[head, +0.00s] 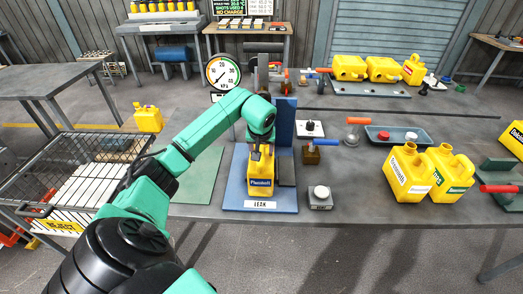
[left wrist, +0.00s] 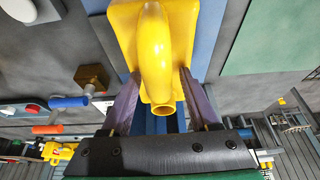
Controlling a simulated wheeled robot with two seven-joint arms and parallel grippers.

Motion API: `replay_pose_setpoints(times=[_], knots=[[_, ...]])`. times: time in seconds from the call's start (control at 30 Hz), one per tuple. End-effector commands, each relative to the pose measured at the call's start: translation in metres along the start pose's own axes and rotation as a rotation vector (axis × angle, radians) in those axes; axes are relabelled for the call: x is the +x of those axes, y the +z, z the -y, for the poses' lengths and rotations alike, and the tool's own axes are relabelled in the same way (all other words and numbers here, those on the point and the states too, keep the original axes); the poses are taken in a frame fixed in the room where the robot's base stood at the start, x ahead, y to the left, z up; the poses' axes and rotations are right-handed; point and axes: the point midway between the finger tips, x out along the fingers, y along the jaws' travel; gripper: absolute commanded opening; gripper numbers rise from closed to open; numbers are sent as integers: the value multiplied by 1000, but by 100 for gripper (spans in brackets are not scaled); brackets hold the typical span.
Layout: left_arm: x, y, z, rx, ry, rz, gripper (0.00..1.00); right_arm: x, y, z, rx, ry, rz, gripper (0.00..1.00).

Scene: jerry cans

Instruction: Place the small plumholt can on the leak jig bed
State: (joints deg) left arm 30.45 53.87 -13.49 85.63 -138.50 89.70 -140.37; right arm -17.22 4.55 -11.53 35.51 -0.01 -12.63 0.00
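The small yellow plumholt can (head: 261,186) is upright over the blue leak jig bed (head: 232,198), in front of its tall blue back post. I cannot tell for certain whether its base touches the bed. My left gripper (head: 262,155) is at the top of the can, reaching down from above. In the left wrist view, the purple fingers (left wrist: 160,92) lie close against both sides of the can (left wrist: 122,25), around its handle and spout. They appear shut on it. The can's base is hidden there. My right gripper is not in view.
Two larger yellow cans (head: 408,174) stand right of the jig, and another small yellow can (head: 148,119) is at the left by a wire basket (head: 85,150). A grey button box (head: 320,197) sits beside the bed. A pressure gauge (head: 222,72) stands behind.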

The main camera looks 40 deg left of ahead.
Motion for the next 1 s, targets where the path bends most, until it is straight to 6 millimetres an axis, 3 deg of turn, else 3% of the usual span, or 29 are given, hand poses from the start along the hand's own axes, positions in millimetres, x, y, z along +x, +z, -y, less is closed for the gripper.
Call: replay_pose_setpoints(times=[0.23, 0.6, 0.73, 1.0], knots=[[-19, -2, 0, 0, 2, -5, 61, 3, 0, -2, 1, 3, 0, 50], [-112, -2, -1, -1, 2, -4, 61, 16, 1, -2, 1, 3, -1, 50], [-123, -1, 0, 0, 1, -1, 61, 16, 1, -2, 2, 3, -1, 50], [-123, -1, 0, 0, 0, 0, 61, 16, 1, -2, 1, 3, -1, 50]])
